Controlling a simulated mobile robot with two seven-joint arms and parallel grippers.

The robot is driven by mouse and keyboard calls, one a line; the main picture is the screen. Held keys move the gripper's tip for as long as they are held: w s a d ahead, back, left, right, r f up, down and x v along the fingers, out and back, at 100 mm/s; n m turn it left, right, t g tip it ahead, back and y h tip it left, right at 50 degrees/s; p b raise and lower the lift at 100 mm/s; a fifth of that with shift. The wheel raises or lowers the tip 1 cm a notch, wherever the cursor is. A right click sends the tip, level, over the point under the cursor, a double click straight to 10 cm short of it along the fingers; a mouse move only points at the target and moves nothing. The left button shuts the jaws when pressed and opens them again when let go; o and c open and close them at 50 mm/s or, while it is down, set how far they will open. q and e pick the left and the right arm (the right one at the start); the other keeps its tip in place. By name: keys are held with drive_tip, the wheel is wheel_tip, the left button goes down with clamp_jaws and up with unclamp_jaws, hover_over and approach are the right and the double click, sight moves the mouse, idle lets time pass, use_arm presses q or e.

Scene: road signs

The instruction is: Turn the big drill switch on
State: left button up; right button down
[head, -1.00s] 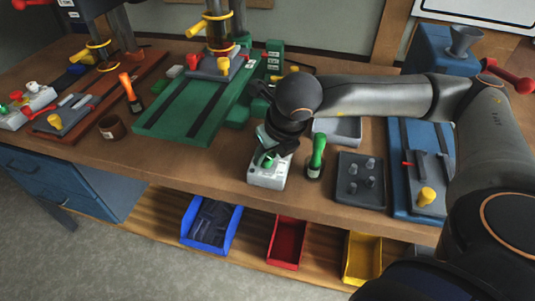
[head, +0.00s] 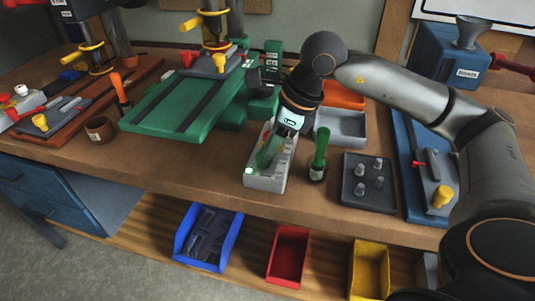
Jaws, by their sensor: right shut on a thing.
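A light grey switch box (head: 264,181) sits near the front edge of the workbench, in the middle of the head view. A green lever (head: 267,151) on it leans up to the right. My right gripper (head: 273,143) comes down over the box from behind right and is shut on this green lever. The gripper hides part of the lever and of the box top. The big drill (head: 211,42) stands at the back, above a green base (head: 180,108), with a yellow ring and yellow handle. My left gripper is not in view.
A green-handled tool in a holder (head: 317,158) stands just right of the box. A dark tray with pegs (head: 368,202) lies further right. A brown cup (head: 99,129) and another switch box (head: 22,103) are left. The bench between the cup and box is clear.

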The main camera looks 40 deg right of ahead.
drive_tip(key=shift+n, duration=0.5)
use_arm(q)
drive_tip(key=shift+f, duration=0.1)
use_arm(e)
drive_tip(key=shift+w+d+n+g+y, duration=0.1)
drive_tip(key=shift+n+g+y, duration=0.2)
drive_tip(key=shift+n, duration=0.2)
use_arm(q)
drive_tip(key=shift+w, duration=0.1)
use_arm(e)
drive_tip(key=shift+c, duration=2.2)
unclamp_jaws()
drive_tip(key=shift+r, duration=0.1)
use_arm(q)
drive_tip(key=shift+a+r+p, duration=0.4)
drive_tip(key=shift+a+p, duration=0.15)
drive_tip(key=shift+p, duration=0.05)
use_arm(e)
drive_tip(key=v, duration=1.2)
drive_tip(key=shift+r, duration=0.2)
